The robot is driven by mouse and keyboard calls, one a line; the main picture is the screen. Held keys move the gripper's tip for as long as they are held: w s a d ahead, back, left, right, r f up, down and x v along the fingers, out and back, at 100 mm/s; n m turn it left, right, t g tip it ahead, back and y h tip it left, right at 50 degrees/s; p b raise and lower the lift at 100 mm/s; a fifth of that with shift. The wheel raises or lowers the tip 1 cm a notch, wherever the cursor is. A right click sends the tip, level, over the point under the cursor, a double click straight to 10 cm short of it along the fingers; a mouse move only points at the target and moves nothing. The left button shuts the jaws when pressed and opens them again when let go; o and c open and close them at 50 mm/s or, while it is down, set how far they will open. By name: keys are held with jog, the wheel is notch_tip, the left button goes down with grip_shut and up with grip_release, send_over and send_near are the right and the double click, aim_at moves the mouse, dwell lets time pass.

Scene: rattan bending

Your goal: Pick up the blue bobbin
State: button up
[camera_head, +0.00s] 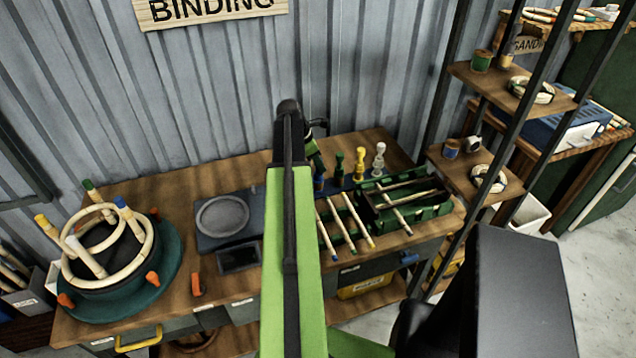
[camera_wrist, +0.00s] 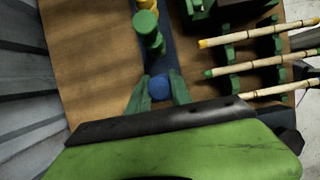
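The blue bobbin (camera_wrist: 159,87) shows its round top between my gripper's two green fingers in the wrist view. Its lower part is hidden there. In the head view the blue bobbin (camera_head: 318,183) stands at the left end of a row on a dark blue rack (camera_head: 341,184), partly hidden by my arm. My gripper (camera_wrist: 160,78) is open, with one finger on each side of the bobbin. It points down over the rack. I cannot tell whether the fingers touch the bobbin.
Green (camera_head: 339,166), yellow (camera_head: 360,163) and white (camera_head: 379,160) bobbins stand in the same row. A green rack (camera_head: 432,212) with several rattan sticks lies to the right. A round plate on a blue base (camera_head: 222,216) is to the left. The corrugated wall (camera_head: 240,110) rises behind the bench.

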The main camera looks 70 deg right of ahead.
grip_shut()
dwell(1.0)
